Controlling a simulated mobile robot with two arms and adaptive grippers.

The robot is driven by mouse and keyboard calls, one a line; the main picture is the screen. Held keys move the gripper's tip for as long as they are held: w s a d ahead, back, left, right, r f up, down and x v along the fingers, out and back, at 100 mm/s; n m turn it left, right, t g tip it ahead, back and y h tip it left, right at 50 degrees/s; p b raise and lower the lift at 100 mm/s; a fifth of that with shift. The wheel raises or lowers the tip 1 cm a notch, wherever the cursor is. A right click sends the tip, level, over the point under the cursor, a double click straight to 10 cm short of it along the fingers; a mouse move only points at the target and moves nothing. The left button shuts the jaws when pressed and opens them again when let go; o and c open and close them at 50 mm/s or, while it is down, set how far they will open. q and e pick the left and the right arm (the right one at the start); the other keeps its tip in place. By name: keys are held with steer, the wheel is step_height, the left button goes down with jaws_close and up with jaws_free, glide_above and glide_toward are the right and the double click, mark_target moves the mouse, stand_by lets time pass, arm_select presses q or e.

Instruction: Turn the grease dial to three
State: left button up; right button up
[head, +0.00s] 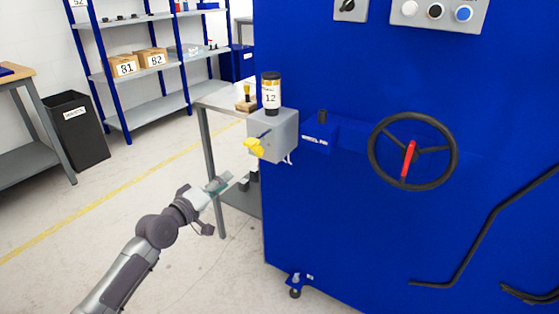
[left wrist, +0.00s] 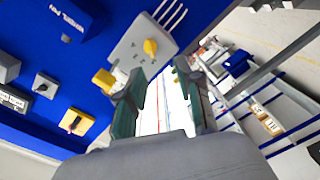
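The grease unit is a grey box (head: 273,135) on the left edge of the blue machine, with a dark bottle (head: 271,94) labelled 12 on top. A yellow knob (head: 254,147) shows on its left side. In the left wrist view, the grey face (left wrist: 128,45) carries a round yellow dial (left wrist: 151,47) with small marks, too small to read; a second yellow part (left wrist: 104,81) sits at its corner. My left gripper (head: 228,184) is below and left of the box, apart from the dial. Its fingers (left wrist: 160,95) are spread and empty. My right gripper is out of view.
The blue machine (head: 340,235) fills the right, with a black handwheel (head: 413,151). A metal table (head: 207,140) stands behind the box. Shelves (head: 130,75) and a black bin (head: 78,130) are further back. The floor at left is clear.

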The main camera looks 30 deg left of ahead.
mark_target(256, 154)
arm_select(q)
steer(key=shift+h, duration=0.3)
steer(key=shift+w+d+r+b, duration=0.2)
steer(key=shift+w+d+r, duration=0.1)
steer(key=shift+w, duration=2)
steer(key=shift+w+d+r+b, duration=0.2)
steer(key=shift+w+r, duration=0.05)
steer(key=shift+w, duration=2.05)
steer(key=shift+w+d+r+b, duration=0.2)
steer(key=shift+w+d+r, duration=0.1)
steer(key=shift+w, duration=2)
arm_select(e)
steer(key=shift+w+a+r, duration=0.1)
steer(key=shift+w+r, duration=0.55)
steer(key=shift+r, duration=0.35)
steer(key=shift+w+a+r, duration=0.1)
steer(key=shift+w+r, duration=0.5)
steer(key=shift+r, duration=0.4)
arm_select(q)
jaws_close()
